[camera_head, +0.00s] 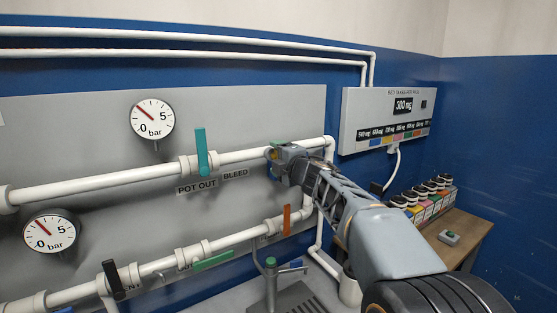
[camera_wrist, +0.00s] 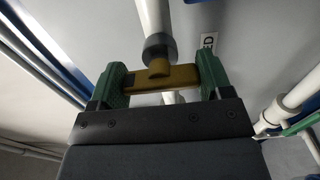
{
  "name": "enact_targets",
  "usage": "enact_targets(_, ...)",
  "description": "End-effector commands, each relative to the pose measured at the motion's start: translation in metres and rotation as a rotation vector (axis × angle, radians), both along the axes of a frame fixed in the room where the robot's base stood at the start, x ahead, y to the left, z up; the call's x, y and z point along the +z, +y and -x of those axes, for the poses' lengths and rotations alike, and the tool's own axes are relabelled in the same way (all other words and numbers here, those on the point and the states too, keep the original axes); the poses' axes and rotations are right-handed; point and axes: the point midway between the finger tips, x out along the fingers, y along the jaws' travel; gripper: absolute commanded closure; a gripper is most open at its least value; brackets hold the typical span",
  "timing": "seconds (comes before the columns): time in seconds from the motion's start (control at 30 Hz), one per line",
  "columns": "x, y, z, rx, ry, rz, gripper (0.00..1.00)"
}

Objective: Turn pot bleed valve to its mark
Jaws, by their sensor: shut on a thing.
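The pot bleed valve handle, a yellow bar (camera_wrist: 160,80), sits across the white pipe in the wrist view, in front of a dark grey collar (camera_wrist: 159,47). My gripper (camera_wrist: 160,84) has its two green fingers at the two ends of the bar, shut on it. In the head view my gripper (camera_head: 277,156) is at the upper white pipe (camera_head: 95,187), to the right of the BLEED label (camera_head: 236,174). It hides most of the handle there. I cannot make out a mark for the valve in either view.
A teal lever (camera_head: 201,152) stands upright on the same pipe, left of my gripper. Below are an orange lever (camera_head: 287,220) and a green lever (camera_head: 213,261). Two gauges (camera_head: 153,119) are on the panel. A wooden table (camera_head: 466,238) with several bottles stands right.

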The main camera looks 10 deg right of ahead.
Motion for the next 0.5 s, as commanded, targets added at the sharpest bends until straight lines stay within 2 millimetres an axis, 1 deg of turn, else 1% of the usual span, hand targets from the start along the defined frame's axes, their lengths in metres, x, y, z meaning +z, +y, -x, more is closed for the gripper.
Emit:
enact_targets(0.4, -0.0003, 0.0000, 0.0000, 0.000, -0.002, 0.010, 0.51)
enact_targets(0.43, -0.0003, 0.0000, 0.0000, 0.000, -0.002, 0.010, 0.27)
enact_targets(0.5, -0.0003, 0.0000, 0.0000, 0.000, -0.002, 0.009, 0.20)
